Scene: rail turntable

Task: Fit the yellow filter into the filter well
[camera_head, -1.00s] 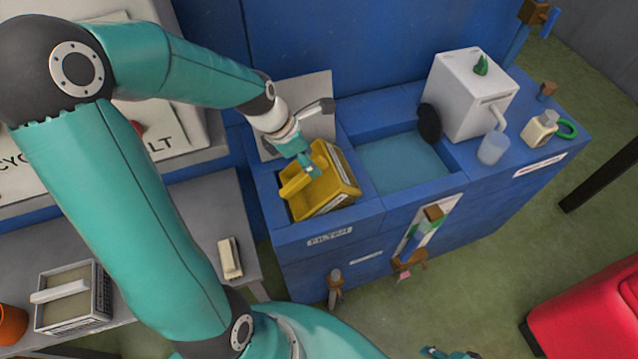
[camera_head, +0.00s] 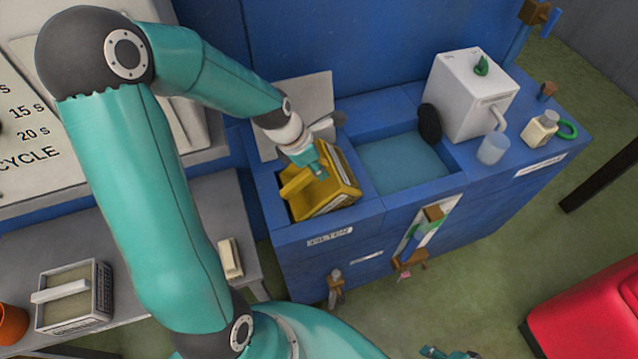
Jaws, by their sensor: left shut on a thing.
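The yellow filter (camera_head: 342,188) is a boxy cartridge with a bar handle and pale side slats. It sits tilted in the mouth of the filter well (camera_head: 368,197), a square opening in the left end of the blue counter, with part of it above the rim. My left gripper (camera_head: 317,172) is shut on the filter at its top, partly hidden by its own wrist. How deep the filter sits and whether it touches the walls I cannot tell. A teal and dark piece, seemingly my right gripper (camera_head: 448,354), shows at the bottom edge.
A water-filled basin (camera_head: 403,160) lies right of the well. A white dispenser (camera_head: 473,95), a clear cup (camera_head: 493,149) and a small bottle (camera_head: 540,128) stand farther right. A grey filter in a crate (camera_head: 74,297) sits on the left bench. A raised lid (camera_head: 308,95) stands behind the well.

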